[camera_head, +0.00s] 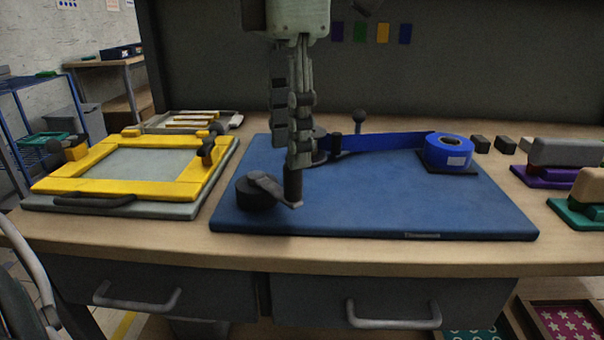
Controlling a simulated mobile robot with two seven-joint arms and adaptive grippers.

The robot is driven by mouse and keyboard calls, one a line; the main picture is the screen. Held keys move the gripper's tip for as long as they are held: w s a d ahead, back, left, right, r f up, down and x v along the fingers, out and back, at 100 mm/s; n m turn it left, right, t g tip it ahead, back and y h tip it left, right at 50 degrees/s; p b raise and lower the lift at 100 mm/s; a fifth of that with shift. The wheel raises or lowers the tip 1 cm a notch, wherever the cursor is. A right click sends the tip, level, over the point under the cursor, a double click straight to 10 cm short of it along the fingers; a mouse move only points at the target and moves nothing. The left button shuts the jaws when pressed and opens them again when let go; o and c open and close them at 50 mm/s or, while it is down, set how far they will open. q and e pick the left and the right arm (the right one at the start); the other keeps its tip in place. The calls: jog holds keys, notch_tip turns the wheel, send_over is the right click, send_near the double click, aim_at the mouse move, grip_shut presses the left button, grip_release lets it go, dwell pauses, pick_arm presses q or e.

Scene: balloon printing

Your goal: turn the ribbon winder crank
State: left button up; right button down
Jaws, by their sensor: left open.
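The ribbon winder is on a blue board, with a black round hub (257,193) at the front left. Its grey crank arm (275,187) reaches right to an upright black crank handle (293,184). My left gripper (291,152) points down from the top, open, with its fingertips at the top of the handle. I cannot tell whether they touch it. The fingers hide part of the winder behind them. A blue ribbon (385,142) runs from a dark post (336,147) to a blue ribbon roll (450,151) at the right. My right gripper is not in view.
A yellow printing frame (110,186) lies left of the blue board (400,200). Purple-based (553,178) and green-based (580,215) blocks stand at the right. A grey panel (480,75) closes off the back. The board's front right is clear.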

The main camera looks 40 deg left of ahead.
aim_at(291, 199)
pick_arm(q)
jog(key=shift+f, duration=2.8)
grip_shut()
